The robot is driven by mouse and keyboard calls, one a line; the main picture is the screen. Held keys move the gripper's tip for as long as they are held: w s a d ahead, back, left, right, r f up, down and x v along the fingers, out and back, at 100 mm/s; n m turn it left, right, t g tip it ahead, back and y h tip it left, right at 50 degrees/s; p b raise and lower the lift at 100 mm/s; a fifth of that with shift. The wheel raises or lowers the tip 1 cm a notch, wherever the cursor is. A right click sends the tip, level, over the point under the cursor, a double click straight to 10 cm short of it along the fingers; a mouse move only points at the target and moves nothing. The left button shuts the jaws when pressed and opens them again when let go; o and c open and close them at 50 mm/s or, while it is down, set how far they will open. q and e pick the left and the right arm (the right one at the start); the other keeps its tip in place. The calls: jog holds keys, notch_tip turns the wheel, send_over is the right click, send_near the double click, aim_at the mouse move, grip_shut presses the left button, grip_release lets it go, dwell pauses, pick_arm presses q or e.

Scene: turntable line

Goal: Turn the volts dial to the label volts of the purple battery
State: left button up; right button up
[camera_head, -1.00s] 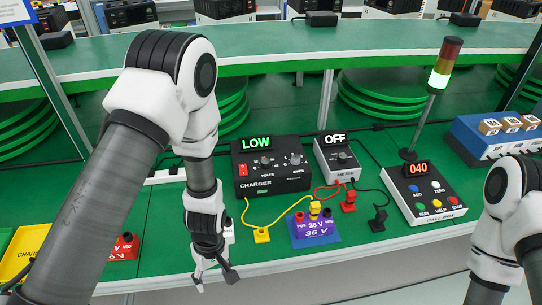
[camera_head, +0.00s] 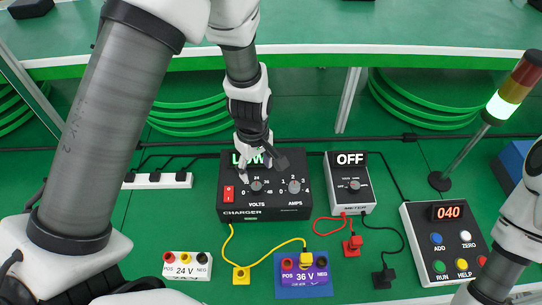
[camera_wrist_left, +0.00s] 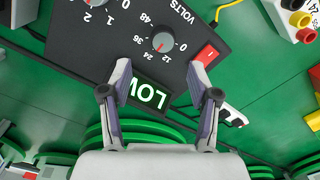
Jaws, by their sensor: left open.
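The black charger (camera_head: 282,205) has a grey volts dial (camera_head: 256,186), a second dial for amps (camera_head: 294,186) and a green LOW display. The volts dial also shows in the left wrist view (camera_wrist_left: 163,41), upside down, with labels 0 to 48 around it. Its exact setting is hard to read. The purple battery (camera_head: 304,279) is marked 36 V, with red and black posts and a yellow plug between them. My left gripper (camera_head: 262,166) is open and empty above the charger's display, just short of the volts dial. It partly hides the display. My right gripper is out of view.
A meter (camera_head: 350,184) reading OFF stands right of the charger. A call box (camera_head: 447,243) with buttons and a signal lamp are farther right. A white 24 V battery (camera_head: 186,266) lies left. A power strip (camera_head: 157,181) and loose cables lie around the charger.

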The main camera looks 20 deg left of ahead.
aim_at(256, 187)
pick_arm(q)
jog(key=shift+w+f, duration=0.3)
jog(key=shift+w, duration=0.1)
jog(key=s+f, duration=0.2)
jog(key=f, duration=0.1)
jog(key=shift+s+d+f, duration=0.1)
jog(key=f, duration=0.2)
jog(key=w+f, duration=0.1)
jog(key=shift+w+f, duration=0.15)
jog(key=shift+f, duration=0.25)
jog(key=shift+r, duration=0.1)
jog(key=shift+s+r, duration=0.1)
jog(key=shift+s, duration=0.2)
jog(key=shift+c, duration=1.4)
jog(key=shift+s, duration=0.1)
jog(key=c, duration=0.9)
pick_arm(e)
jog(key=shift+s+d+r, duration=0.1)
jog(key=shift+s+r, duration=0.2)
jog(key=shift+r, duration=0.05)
